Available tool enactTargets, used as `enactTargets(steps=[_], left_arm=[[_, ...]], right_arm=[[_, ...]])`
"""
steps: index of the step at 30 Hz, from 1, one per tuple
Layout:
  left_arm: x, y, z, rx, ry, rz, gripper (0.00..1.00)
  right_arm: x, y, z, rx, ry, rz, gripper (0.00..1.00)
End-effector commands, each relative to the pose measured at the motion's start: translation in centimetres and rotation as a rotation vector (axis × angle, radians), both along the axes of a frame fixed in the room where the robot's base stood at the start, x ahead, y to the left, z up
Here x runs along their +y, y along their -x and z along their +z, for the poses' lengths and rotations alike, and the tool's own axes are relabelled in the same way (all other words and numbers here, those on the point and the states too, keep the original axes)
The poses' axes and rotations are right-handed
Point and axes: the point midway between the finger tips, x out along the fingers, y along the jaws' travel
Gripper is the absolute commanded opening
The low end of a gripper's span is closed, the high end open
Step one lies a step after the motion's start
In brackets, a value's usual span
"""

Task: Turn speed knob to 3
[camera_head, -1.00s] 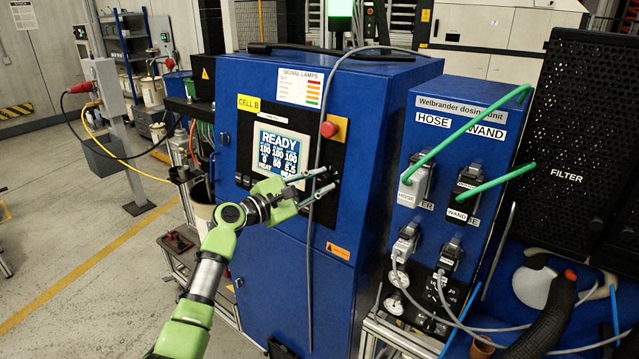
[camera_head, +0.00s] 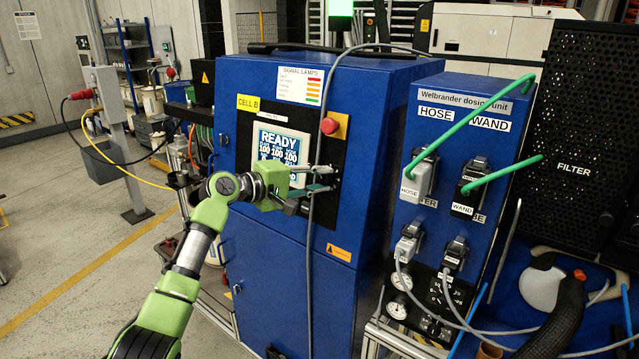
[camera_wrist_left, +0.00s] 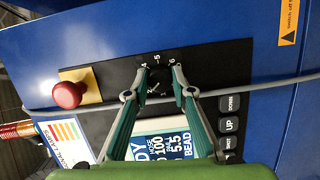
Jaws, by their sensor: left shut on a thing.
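The black speed knob (camera_wrist_left: 158,78) sits on the dark control panel in the left wrist view, with the white digits 4, 5 and 6 beside it. My left gripper (camera_wrist_left: 160,80) has its two fingertips on either side of the knob and is shut on it. The knob's exact setting is too small to tell. In the head view my left gripper (camera_head: 328,178) reaches in from the left to the panel, just right of the READY screen (camera_head: 281,148); the fingers hide most of the knob there. My right gripper is not in view.
A red stop button (camera_head: 329,126) on a yellow plate is above the gripper. A grey cable (camera_head: 312,250) hangs down the blue cabinet (camera_head: 270,270) and crosses the panel near the fingers. The blue dosing unit (camera_head: 462,150) with green hoses stands to the right.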

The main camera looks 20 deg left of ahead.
Motion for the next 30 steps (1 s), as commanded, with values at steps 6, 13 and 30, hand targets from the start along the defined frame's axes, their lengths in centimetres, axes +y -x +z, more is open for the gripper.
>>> enactTargets(steps=[6, 13, 30], left_arm=[[0.02, -0.01, 0.09, -0.069, -0.194, -0.038, 0.01], [-0.04, 0.01, 0.12, -0.135, -0.381, -0.076, 0.01], [-0.07, 0.01, 0.06, -0.227, -0.633, -0.126, 0.01]], right_arm=[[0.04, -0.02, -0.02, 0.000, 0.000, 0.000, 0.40], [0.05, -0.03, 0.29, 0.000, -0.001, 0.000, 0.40], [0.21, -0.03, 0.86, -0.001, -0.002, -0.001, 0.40]])
